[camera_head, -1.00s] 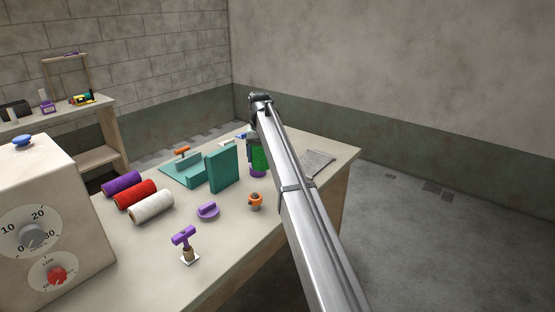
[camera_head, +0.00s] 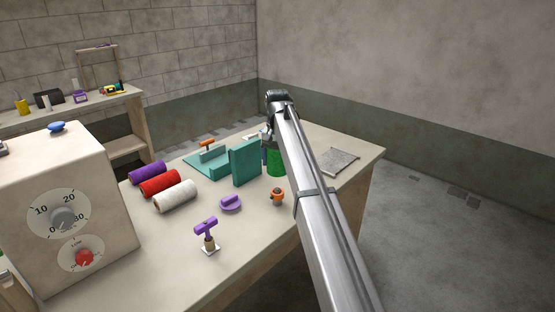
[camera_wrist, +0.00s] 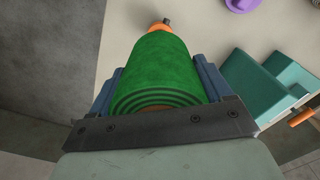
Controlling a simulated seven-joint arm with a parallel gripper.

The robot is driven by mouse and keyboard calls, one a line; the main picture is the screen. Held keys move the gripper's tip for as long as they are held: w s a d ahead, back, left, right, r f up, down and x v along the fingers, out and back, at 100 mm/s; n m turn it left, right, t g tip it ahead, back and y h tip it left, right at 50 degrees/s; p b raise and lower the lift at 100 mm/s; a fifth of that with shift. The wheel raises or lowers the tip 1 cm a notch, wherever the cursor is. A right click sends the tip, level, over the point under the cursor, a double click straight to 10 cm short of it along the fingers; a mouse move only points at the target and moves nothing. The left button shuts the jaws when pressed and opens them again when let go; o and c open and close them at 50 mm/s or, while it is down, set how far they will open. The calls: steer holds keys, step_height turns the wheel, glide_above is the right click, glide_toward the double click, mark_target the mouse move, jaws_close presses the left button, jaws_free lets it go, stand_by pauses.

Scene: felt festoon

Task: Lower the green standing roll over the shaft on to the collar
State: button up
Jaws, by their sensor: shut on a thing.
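The green roll (camera_head: 275,163) stands upright beside the tall teal block, partly hidden by my arm in the head view. In the wrist view the green roll (camera_wrist: 155,70) shows its spiral-wound end towards me. My gripper (camera_wrist: 158,85) is shut on it, with one dark blue finger on each side. In the head view my gripper (camera_head: 268,140) is mostly hidden by the arm.
The teal block (camera_head: 246,163) stands close left of the roll. An orange fitting (camera_head: 277,196) stands in front, with a purple knob (camera_head: 231,203) left of it. Purple, red and white rolls (camera_head: 175,196) lie further left. A grey cloth (camera_head: 339,161) lies right; bare tabletop surrounds it.

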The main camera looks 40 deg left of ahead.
steer(key=shift+f, duration=0.1)
steer(key=shift+f, duration=2.8)
steer(key=shift+f, duration=1.2)
steer(key=o, duration=1.1)
steer(key=shift+o, duration=0.2)
steer(key=shift+r, duration=0.1)
step_height(320, 180, up, 14)
